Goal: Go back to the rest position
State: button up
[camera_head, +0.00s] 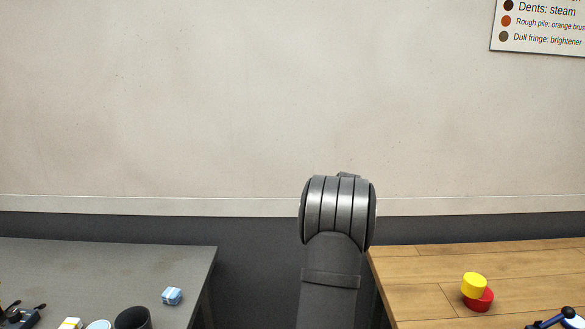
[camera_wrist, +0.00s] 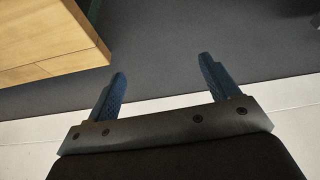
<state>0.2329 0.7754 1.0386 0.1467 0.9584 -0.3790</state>
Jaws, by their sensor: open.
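My gripper (camera_wrist: 160,84) shows in the wrist view with its two blue fingers spread apart and nothing between them. In the head view my arm stands upright in the gap between two tables, and my gripper is not visible there.
The wooden table (camera_head: 430,270) at right holds a yellow piece (camera_head: 474,283) against a red one (camera_head: 480,302). A sign (camera_head: 540,30) hangs on the wall.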

jog(key=w+a+n, duration=0.1)
jog(key=a+n, duration=0.1)
jog(key=a, duration=1.2)
jog(key=shift+w+a+f+y, duration=0.15)
jog(key=shift+w+f+y, duration=0.05)
jog(key=shift+f+y, duration=0.2)
